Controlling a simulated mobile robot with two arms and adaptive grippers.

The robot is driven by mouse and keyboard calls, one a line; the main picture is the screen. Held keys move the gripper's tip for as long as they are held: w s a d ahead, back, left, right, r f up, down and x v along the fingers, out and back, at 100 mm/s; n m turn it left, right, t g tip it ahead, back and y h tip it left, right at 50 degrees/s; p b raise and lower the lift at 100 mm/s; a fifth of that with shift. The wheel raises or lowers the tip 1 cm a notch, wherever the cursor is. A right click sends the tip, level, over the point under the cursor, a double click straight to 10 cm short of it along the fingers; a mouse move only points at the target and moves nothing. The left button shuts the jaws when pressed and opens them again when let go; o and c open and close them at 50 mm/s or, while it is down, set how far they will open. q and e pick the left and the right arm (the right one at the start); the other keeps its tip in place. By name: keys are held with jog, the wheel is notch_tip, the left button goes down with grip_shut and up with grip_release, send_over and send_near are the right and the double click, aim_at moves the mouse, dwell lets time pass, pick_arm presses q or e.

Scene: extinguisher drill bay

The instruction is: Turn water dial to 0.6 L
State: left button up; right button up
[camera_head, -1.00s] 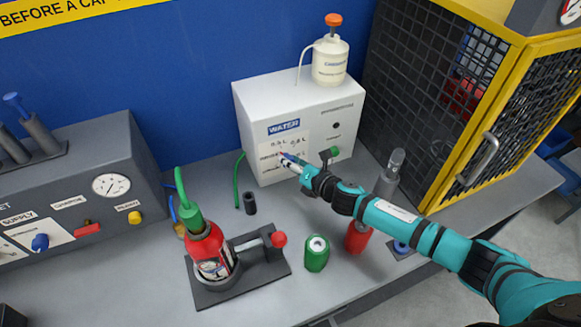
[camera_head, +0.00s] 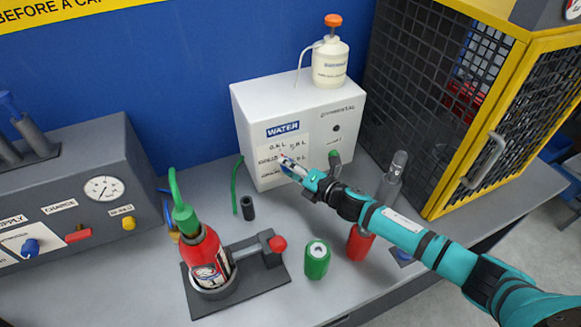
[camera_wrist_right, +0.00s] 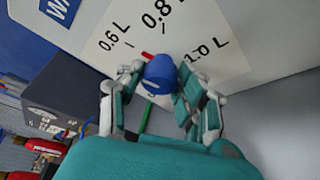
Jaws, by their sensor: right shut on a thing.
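The white water box (camera_head: 245,115) stands at the back of the bench with a WATER label and a printed litre scale. In the right wrist view the blue water dial (camera_wrist_right: 160,73) sits between the fingers of my right gripper (camera_wrist_right: 158,80), which is shut on it. The dial's red pointer (camera_wrist_right: 148,57) lies between the 0.6 L mark (camera_wrist_right: 115,38) and the 0.8 L mark (camera_wrist_right: 157,12). The 1.0 L mark (camera_wrist_right: 207,50) is to the right. In the head view my right gripper (camera_head: 292,167) is against the box front and mostly hides the dial. My left gripper is out of view.
A white pump bottle (camera_head: 330,62) stands on the box. A red extinguisher (camera_head: 203,255) stands in a clamp stand at the front left. A green can (camera_head: 317,260) and a red can (camera_head: 360,243) stand below my right arm. A yellow-framed mesh cage (camera_head: 470,120) is at the right.

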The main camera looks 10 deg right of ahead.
jog(key=o, duration=1.1)
jog(key=shift+o, duration=0.2)
jog(key=v, duration=1.2)
jog(key=shift+r, duration=0.15)
